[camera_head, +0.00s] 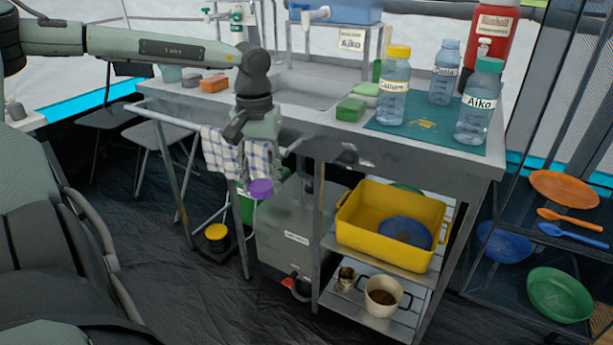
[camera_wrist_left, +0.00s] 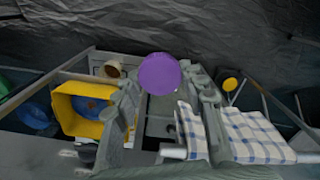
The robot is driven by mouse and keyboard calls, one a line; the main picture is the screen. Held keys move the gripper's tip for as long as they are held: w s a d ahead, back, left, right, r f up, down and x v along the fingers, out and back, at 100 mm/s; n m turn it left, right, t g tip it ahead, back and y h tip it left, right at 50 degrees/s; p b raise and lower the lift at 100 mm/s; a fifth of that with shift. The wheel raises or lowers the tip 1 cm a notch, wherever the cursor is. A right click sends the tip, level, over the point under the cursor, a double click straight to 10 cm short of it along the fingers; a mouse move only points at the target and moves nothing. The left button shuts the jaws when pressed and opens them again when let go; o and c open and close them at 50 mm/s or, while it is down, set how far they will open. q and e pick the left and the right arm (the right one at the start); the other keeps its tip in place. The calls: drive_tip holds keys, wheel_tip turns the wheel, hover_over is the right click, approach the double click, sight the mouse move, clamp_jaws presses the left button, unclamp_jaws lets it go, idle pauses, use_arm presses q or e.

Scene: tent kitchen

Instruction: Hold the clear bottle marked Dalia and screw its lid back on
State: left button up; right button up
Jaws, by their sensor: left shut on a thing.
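The clear bottle marked Dalia (camera_head: 442,84) stands upright at the back of the green mat (camera_head: 420,135) on the counter, and no coloured lid shows on its neck. My left gripper (camera_head: 262,172) hangs pointing down in front of the counter, left of the bottle and well apart from it. It is shut on a purple lid (camera_head: 261,188), held at the fingertips. The lid also shows in the left wrist view (camera_wrist_left: 159,74) between the two fingers (camera_wrist_left: 158,92). My right gripper is in neither view.
A yellow-lidded bottle (camera_head: 393,95) and a teal-lidded bottle marked Aiko (camera_head: 475,115) stand near the Dalia bottle. A red dispenser (camera_head: 490,40) is behind. A checked towel (camera_head: 220,150) hangs beside my left gripper. A yellow tub (camera_head: 370,240) sits on the shelf below.

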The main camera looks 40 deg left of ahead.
sight(256, 189)
use_arm(q)
drive_tip(key=s+f, duration=0.2)
drive_tip(key=f, duration=0.1)
drive_tip(key=shift+d+f+n, duration=0.1)
drive_tip(key=shift+d+n, duration=0.1)
drive_tip(key=shift+n, duration=0.1)
drive_tip(key=w+d+m, duration=0.4)
drive_tip(key=d, duration=1)
drive_tip(key=w+d+f+m, duration=0.1)
drive_tip(key=w+d+m, duration=0.2)
drive_tip(key=d, duration=1.1)
drive_tip(key=shift+w+d+f+m, duration=0.2)
drive_tip(key=shift+w+f+m, duration=0.1)
drive_tip(key=shift+w+m, duration=0.15)
